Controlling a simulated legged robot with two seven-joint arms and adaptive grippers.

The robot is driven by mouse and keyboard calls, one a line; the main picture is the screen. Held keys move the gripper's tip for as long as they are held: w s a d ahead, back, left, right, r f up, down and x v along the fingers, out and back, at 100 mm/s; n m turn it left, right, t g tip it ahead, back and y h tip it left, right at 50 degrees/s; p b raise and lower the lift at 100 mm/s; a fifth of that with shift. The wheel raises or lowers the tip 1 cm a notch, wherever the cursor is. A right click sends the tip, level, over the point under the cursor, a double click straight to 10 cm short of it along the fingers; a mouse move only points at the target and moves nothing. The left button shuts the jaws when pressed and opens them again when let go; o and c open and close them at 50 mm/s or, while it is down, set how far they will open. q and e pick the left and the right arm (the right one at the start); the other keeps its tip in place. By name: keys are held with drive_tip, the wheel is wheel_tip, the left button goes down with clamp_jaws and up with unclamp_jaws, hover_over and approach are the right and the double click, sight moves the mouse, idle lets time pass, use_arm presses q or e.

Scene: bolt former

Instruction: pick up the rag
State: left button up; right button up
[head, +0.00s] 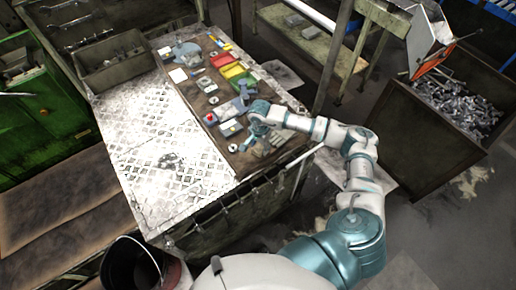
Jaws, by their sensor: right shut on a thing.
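My right arm reaches in from the lower right over the dark wooden board (206,92) on the workbench. My right gripper (257,143) is low at the front right part of this board, pointing down. It is shut on a crumpled grey-beige thing, which looks like the rag (268,147). The rag is small here and partly hidden by the gripper, and I cannot tell whether it still touches the board. My left gripper is not in view.
Red (221,60), yellow (232,71) and green (243,82) trays and small tools lie farther back on the board. The tread-plate bench top (165,145) is mostly clear. A bin (118,68) stands at the back left, a bolt-filled crate (425,135) at right, a bucket (172,272) in front.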

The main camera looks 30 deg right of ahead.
drive_tip(key=s+a+r+b, duration=0.1)
drive_tip(key=s+b, duration=0.2)
drive_tip(key=s, duration=1.1)
drive_tip(key=shift+s+a+r+b, duration=0.25)
drive_tip(key=shift+s+a+b, duration=0.05)
drive_tip(key=shift+b, duration=0.05)
drive_tip(key=shift+o, duration=0.6)
drive_tip(key=shift+c, duration=1)
drive_tip(key=shift+w, duration=0.15)
